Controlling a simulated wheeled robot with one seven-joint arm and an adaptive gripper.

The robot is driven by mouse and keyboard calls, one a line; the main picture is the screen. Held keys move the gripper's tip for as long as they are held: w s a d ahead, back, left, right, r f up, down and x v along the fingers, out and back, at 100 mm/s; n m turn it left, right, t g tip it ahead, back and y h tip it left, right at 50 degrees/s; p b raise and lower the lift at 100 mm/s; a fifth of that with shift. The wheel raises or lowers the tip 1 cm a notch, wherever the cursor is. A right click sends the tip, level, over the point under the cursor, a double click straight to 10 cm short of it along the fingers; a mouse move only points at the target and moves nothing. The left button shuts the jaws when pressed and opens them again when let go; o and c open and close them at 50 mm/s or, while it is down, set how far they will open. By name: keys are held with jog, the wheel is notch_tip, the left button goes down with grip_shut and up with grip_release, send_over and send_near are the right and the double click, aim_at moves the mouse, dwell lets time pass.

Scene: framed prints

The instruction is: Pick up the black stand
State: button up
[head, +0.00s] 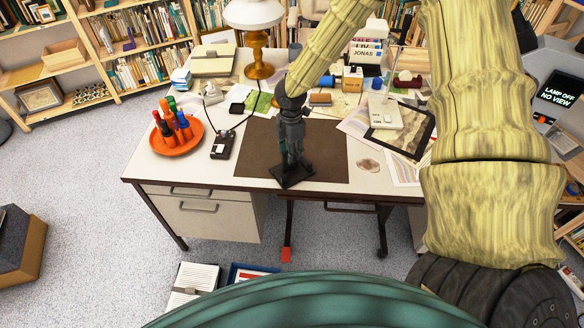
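The black stand (292,177) shows as a flat, dark, square-cornered piece at the front edge of the desk, over the brown desk mat. My gripper (291,160) points down right above it, and its fingertips overlap the stand's upright part in the head view. The gripper and the stand are both dark, so I cannot tell where the fingers end or whether they are closed on it. I also cannot tell whether the stand rests on the mat or is raised slightly.
The brown desk mat (232,160) is mostly bare. An orange tray (176,146) with several markers is left, beside a black device (222,146). A brass lamp (258,70) stands behind. A dark-framed print (403,135) lies right, with a pale box (385,112) on it.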

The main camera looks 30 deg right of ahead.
aim_at(291, 169)
jog(key=shift+w+f+p, duration=0.15)
jog(key=shift+f+p, duration=0.2)
jog(key=shift+f, duration=0.35)
jog(key=shift+w+f+p, duration=0.1)
jog(key=shift+f+p, duration=0.2)
jog(key=shift+f, duration=0.35)
jog(key=shift+f+p, duration=0.3)
jog(key=shift+f, duration=1)
grip_shut()
